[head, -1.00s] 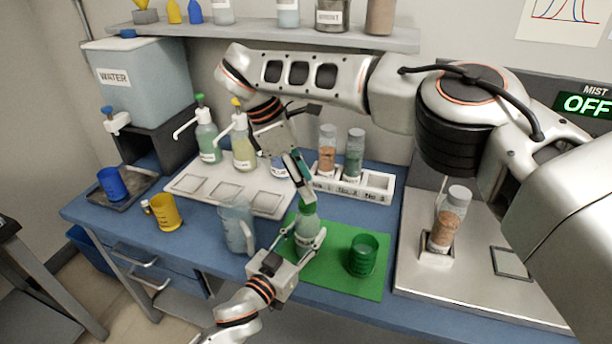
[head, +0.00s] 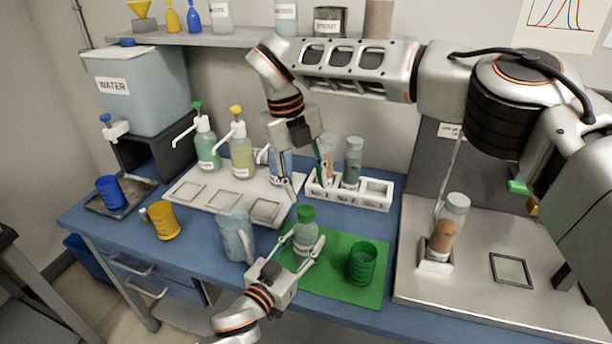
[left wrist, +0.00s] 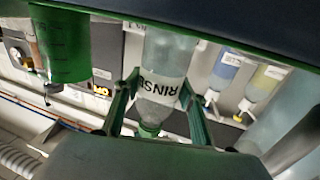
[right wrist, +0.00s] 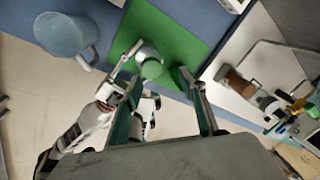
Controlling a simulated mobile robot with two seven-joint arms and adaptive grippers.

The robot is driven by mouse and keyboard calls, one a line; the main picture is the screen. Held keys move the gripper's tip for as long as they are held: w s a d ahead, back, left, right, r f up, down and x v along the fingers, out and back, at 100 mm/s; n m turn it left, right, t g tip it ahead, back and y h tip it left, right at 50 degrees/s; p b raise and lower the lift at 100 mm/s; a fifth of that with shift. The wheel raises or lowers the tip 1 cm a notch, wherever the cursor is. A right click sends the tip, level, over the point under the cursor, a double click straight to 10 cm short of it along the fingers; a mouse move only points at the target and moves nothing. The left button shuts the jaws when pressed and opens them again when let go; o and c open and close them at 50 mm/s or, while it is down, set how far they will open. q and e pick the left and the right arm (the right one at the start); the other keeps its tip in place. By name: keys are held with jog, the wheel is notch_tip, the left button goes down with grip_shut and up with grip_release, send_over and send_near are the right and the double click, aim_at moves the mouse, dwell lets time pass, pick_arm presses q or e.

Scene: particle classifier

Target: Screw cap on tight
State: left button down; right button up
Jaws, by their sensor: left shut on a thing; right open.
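My left gripper (head: 302,252) is shut around the bottle's body. In the left wrist view, upside down, the bottle (left wrist: 166,62) shows a RINSE label between the fingers and the green cap (left wrist: 149,131) at the bottom. My right gripper (head: 306,183) is open and empty above and behind the cap, clear of it. In the right wrist view the cap (right wrist: 149,68) shows beyond the open fingers (right wrist: 160,80). I cannot tell how tight the cap is.
A green cup (head: 362,264) stands on the mat right of the bottle. A clear pitcher (head: 236,236) stands to the left. Behind are a white vial rack (head: 350,195) and pump bottles on a pale tray (head: 232,195). A vial of brown grains (head: 444,238) stands on the metal plate.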

aim_at(306, 210)
jog(key=n, duration=0.6)
jog(key=shift+d+r+y, duration=0.1)
jog(key=shift+r+y, duration=0.2)
jog(key=n, duration=0.3)
jog(key=shift+s+r+n+y, duration=0.1)
jog(key=shift+r+n+y, duration=0.05)
jog(key=shift+n+y, duration=0.15)
jog(key=n, duration=0.5)
jog(key=shift+s+r+y, duration=0.1)
jog(key=shift+r+y, duration=0.2)
jog(key=n, duration=0.3)
jog(key=shift+s+r+n, duration=0.15)
jog(key=shift+r+n, duration=0.05)
jog(key=shift+n, duration=0.2)
jog(key=shift+f, duration=0.1)
jog(key=shift+f, duration=3.95)
jog(key=c, duration=1.2)
jog(key=shift+o, duration=0.2)
